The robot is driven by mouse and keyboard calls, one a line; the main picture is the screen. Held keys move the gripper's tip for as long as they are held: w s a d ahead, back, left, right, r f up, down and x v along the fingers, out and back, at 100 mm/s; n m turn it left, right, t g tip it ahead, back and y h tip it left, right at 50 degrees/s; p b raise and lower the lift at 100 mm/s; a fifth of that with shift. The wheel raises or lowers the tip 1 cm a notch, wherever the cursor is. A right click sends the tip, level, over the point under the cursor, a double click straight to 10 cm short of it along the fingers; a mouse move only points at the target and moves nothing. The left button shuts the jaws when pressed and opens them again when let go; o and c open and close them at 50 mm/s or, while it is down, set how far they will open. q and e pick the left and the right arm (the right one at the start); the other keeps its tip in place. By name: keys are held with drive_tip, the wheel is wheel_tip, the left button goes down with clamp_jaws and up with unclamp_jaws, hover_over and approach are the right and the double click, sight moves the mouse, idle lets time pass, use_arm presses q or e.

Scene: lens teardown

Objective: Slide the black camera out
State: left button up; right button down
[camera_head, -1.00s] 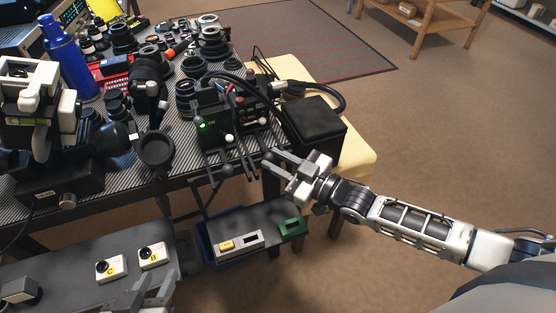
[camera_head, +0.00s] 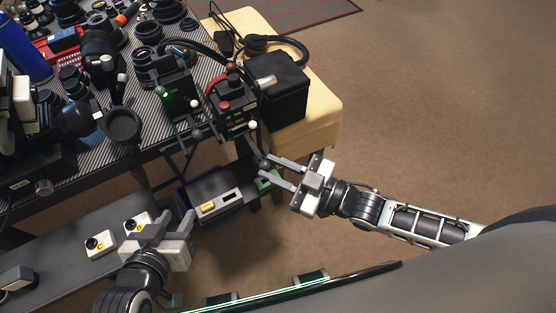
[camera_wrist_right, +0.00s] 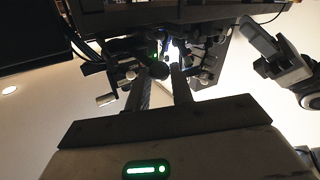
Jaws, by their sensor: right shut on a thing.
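A black unit with a green light (camera_head: 178,98) stands at the table's right edge. Beside it is a black block with a red knob and small white knobs (camera_head: 235,105). I cannot tell for sure which of them is the black camera. My right gripper (camera_head: 267,167) is shut on a dark round knob (camera_head: 263,162) in front of that block. In the right wrist view the knob (camera_wrist_right: 159,70) sits between the fingertips (camera_wrist_right: 160,80). My left gripper (camera_head: 160,222) is open and empty, over the grey bench by the white boxes.
A blue-edged tray (camera_head: 222,186) lies below the table. A black box (camera_head: 283,90) sits on the yellow stool (camera_head: 322,118). Lenses crowd the striped table. The floor right is clear.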

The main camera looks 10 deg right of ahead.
drive_tip(key=shift+s+f, duration=0.15)
drive_tip(key=shift+s, duration=0.05)
drive_tip(key=c, duration=1.2)
unclamp_jaws()
drive_tip(key=shift+d, duration=0.15)
drive_tip(key=v, duration=1.6)
